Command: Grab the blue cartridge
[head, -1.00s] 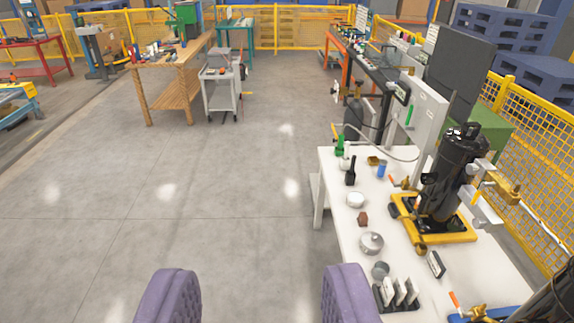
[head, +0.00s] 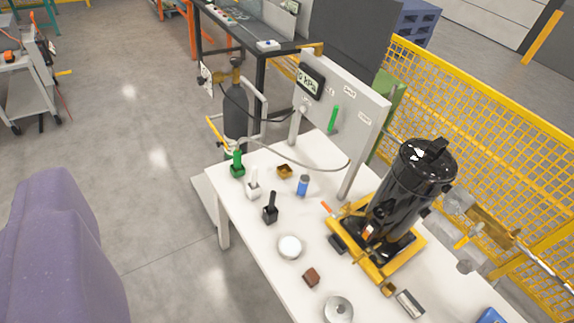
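The blue cartridge (head: 303,186) is a small blue cylinder with a lighter top. It stands upright on the white table (head: 262,262), in front of the grey panel and left of the black compressor. One purple padded finger of my gripper (head: 60,250) fills the lower left of the head view, over the floor and well left of the table. The other finger is outside the frame, so the gap between them does not show. Nothing is seen touching the cartridge.
A black compressor (head: 412,190) on a yellow base stands right of the cartridge. A brass block (head: 284,171), a green bottle (head: 237,165), a white bottle (head: 253,187) and a black-handled item (head: 271,209) stand nearby. A hose crosses behind.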

